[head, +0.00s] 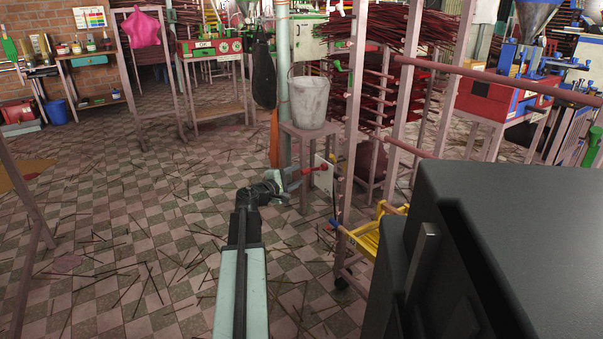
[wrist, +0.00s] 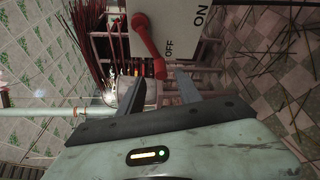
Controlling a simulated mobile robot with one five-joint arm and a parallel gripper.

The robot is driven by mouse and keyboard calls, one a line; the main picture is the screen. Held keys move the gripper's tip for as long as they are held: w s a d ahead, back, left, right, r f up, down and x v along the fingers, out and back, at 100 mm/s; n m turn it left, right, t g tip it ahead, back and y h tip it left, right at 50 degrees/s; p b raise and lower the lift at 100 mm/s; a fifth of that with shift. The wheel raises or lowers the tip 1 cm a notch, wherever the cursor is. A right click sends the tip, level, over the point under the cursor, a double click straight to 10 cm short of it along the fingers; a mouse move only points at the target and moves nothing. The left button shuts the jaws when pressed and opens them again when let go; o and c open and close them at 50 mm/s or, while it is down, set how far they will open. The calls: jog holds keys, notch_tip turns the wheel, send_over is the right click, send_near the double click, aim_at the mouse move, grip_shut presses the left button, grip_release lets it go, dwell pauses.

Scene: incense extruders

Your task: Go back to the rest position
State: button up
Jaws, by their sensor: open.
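My gripper (head: 290,180) is at the end of my arm, reaching out over the tiled floor near the middle of the head view. In the wrist view my gripper (wrist: 159,88) is open, with a finger on each side and nothing seen held between them. A red lever (wrist: 149,45) on a white panel (wrist: 190,25) marked ON and OFF is just beyond the fingers, its end near the OFF word. In the head view the red lever (head: 313,170) and the panel (head: 323,175) are right by the fingertips. I cannot tell whether a finger touches the lever.
A stool (head: 305,150) with a grey bucket (head: 309,102) stands behind the gripper. A pink rack frame (head: 350,150) and a yellow item (head: 372,238) are close on the right. Thin sticks litter the floor (head: 120,230), which is otherwise open at left.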

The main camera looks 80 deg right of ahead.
jog(key=v, duration=0.2)
jog(key=shift+w+a+r, duration=0.1)
jog(key=shift+a, duration=0.15)
